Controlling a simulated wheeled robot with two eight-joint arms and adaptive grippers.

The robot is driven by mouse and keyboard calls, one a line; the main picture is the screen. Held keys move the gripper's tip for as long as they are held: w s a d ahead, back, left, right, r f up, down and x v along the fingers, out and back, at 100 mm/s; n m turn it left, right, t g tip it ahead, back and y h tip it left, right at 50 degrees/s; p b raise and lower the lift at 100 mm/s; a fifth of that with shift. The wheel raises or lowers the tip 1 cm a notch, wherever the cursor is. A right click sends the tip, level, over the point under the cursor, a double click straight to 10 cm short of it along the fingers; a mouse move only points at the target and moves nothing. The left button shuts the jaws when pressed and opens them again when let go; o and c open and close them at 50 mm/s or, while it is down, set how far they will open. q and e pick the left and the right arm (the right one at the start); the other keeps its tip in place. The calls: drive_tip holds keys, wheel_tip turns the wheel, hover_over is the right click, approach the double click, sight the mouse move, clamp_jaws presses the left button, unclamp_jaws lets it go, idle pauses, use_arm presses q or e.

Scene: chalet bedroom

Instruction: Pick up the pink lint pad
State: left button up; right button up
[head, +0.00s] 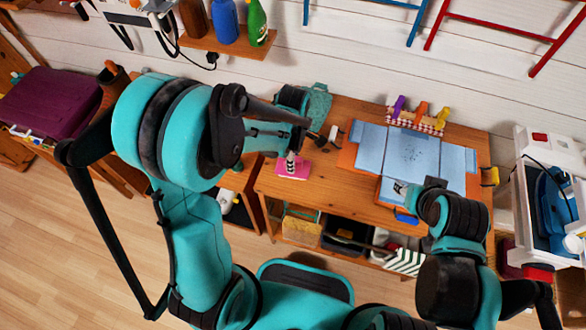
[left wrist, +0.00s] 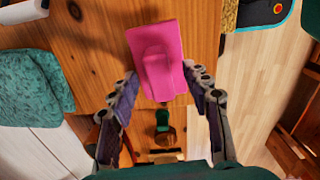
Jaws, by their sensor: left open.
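The pink lint pad (head: 293,168) lies on the left end of the wooden table. It also shows in the left wrist view (left wrist: 158,58), where its raised grip faces the camera. My left gripper (head: 291,158) is over the pad in the head view and hides part of it. In the left wrist view my left gripper (left wrist: 162,84) is open, with one finger on each side of the pad's near part and nothing held. My right gripper (head: 405,190) is at the front edge of a blue cloth; its fingers are too small to read.
A white cart (head: 522,190) stands at the right. Shelves below the table hold several items.

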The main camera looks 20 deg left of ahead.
use_arm(q)
drive_tip(key=shift+f, duration=0.55)
clamp_jaws()
drive_tip(key=shift+r, duration=0.15)
